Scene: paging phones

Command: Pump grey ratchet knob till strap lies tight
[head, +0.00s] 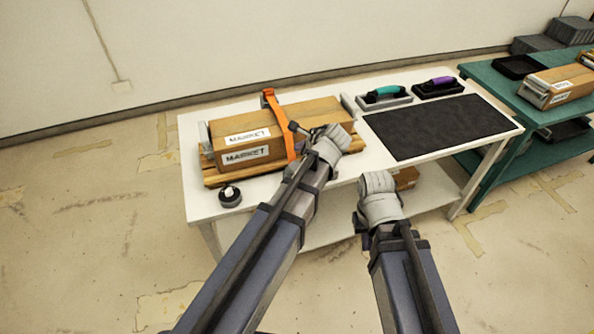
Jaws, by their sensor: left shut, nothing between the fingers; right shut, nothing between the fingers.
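A brown cardboard box (240,143) labelled MARKET lies on a wooden pallet (213,180) at the left of the white table. An orange strap (280,115) crosses over it, with an upright orange part at the back. Whether the strap lies flat all along is too small to tell. A small dark grey knob (293,126) stands beside the strap at the front of the load. My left gripper (318,132) is shut, just right of the knob; contact cannot be told, and it hides part of the ratchet area. My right gripper (376,180) is shut and empty at the table's front edge.
A round black item (229,196) sits at the table's front left. A black mat (430,126) covers the right side. Teal-handled (387,92) and purple-handled (440,82) tools lie in trays behind. A green bench (495,85) with another box stands right.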

